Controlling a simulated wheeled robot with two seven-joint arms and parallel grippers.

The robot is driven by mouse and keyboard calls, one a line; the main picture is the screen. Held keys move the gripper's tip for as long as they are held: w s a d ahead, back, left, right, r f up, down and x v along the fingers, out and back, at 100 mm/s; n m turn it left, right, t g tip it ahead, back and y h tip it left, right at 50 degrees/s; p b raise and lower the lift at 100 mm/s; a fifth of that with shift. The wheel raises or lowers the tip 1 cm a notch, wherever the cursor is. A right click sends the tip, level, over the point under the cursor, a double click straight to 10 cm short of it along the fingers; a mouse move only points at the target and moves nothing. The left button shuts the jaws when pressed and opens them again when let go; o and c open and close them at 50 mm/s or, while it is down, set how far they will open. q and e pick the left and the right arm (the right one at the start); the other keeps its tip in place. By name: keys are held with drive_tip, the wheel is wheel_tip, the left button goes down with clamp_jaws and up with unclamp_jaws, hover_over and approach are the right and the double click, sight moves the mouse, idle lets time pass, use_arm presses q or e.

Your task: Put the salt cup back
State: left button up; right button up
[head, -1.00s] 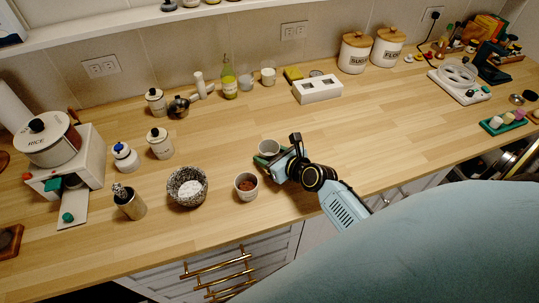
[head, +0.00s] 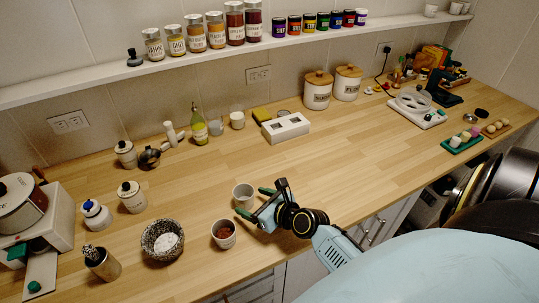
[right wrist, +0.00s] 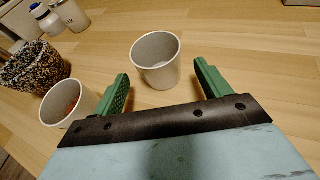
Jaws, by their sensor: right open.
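A pale grey-white cup (head: 243,196) stands upright on the wooden counter, and its inside looks pale. I take it for the salt cup, though no label shows. My right gripper (head: 256,203) is open at its right side. In the right wrist view, the cup (right wrist: 156,62) stands just beyond and between the tips of the open green fingers (right wrist: 162,75), not gripped. A similar cup with reddish-brown contents (head: 224,236) stands nearer the front edge; it also shows in the right wrist view (right wrist: 66,104). My left gripper is out of view.
A white box with two square openings (head: 286,128) stands behind. A wall shelf (head: 200,58) holds spice jars.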

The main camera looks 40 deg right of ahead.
drive_tip(key=v, duration=0.7)
drive_tip(key=shift+s, duration=0.25)
